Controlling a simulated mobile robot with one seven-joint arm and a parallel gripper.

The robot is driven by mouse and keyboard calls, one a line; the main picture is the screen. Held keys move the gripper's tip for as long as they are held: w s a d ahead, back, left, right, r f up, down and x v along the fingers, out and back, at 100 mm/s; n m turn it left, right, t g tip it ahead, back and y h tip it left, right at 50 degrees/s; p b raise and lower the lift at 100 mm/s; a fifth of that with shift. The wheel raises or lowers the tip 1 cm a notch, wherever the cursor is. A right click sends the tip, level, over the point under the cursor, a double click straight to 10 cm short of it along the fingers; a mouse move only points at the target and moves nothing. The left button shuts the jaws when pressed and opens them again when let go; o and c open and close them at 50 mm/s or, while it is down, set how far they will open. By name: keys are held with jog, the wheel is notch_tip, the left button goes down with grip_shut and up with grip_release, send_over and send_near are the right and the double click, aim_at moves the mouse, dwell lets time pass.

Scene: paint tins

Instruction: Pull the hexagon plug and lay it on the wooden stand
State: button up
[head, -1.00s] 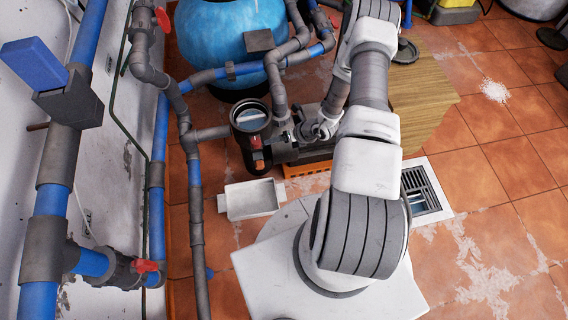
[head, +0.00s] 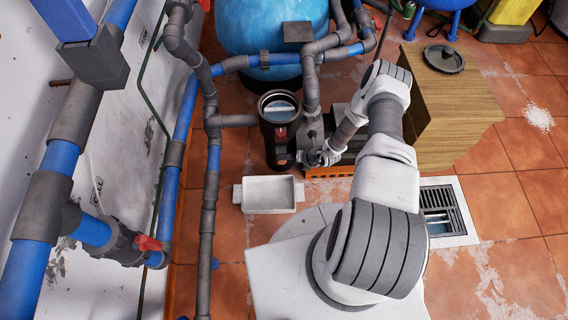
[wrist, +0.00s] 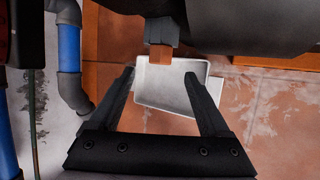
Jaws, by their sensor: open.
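The hexagon plug shows as an orange-brown block (wrist: 160,56) under a grey fitting at the top of the wrist view. I take it to be seated in that fitting. I cannot make the plug out clearly in the head view. My gripper (wrist: 160,77) is open and empty, its two black fingers spread below the plug in the picture, one to each side. In the head view my gripper (head: 325,156) is small, beside the grey pump (head: 281,150). The wooden stand (head: 455,120) is at the right, behind my arm, with a dark round lid on top.
A white tray (head: 268,209) lies on the tiles in front of the pump and shows beyond my fingers in the wrist view. Blue and grey pipes (head: 207,190) rise at the left. A floor drain (head: 440,211) lies at the right.

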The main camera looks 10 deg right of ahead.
jog(key=b+x, duration=0.2)
jog(key=x, duration=0.4)
jog(key=shift+f, duration=0.1)
grip_shut()
dwell(0.6)
